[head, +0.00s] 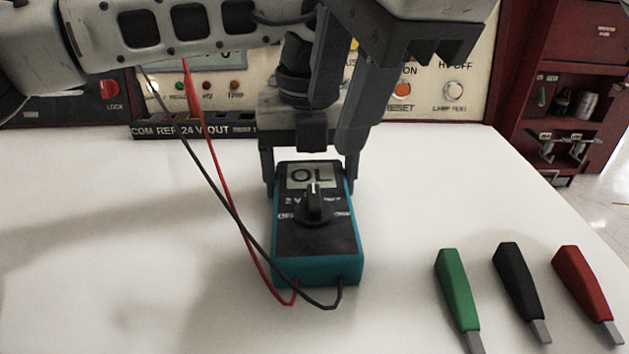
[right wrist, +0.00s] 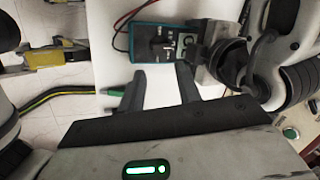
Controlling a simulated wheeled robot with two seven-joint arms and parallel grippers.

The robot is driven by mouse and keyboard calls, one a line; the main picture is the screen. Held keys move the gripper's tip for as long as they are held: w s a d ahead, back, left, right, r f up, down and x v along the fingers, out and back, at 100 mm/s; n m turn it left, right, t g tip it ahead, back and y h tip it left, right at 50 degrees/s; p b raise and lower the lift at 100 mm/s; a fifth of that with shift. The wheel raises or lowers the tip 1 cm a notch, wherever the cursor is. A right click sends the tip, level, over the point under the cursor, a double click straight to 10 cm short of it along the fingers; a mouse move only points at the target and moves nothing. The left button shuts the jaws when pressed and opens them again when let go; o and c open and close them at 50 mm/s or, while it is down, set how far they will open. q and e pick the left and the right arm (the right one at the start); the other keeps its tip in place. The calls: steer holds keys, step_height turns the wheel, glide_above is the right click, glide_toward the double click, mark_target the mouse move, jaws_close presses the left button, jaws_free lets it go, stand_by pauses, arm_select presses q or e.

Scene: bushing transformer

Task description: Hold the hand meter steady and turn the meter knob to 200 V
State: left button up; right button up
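The hand meter (head: 318,245), teal with a black face, lies on the white table; its display reads OL. Its black knob (head: 315,207) has a white mark near the top, towards the display. The meter also shows in the right wrist view (right wrist: 150,55). My left gripper (head: 310,178) has its fingers on both sides of the meter's display end and appears to grip it. My right gripper (head: 336,125) is open and empty above the meter's display end. In the right wrist view its fingers (right wrist: 160,74) stand apart, with the meter beyond them.
Red and black leads (head: 215,165) run from the meter's near end up towards the panel (head: 475,60) behind. Green (head: 456,285), black (head: 520,285) and red (head: 582,287) probes lie at right. The table (head: 130,250) is clear at left.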

mark_target(315, 196)
steer(key=w+f+n, duration=0.1)
steer(key=f+n, duration=0.2)
steer(key=n, duration=0.1)
steer(key=w+a+f+n+t+h, duration=0.1)
steer(key=f+n, duration=0.2)
steer(key=n, duration=0.2)
steer(key=w+f+n, duration=0.1)
steer(key=f+n, duration=0.3)
steer(key=n, duration=0.1)
steer(key=shift+a+h, duration=0.35)
steer(key=shift+h, duration=0.05)
jaws_close()
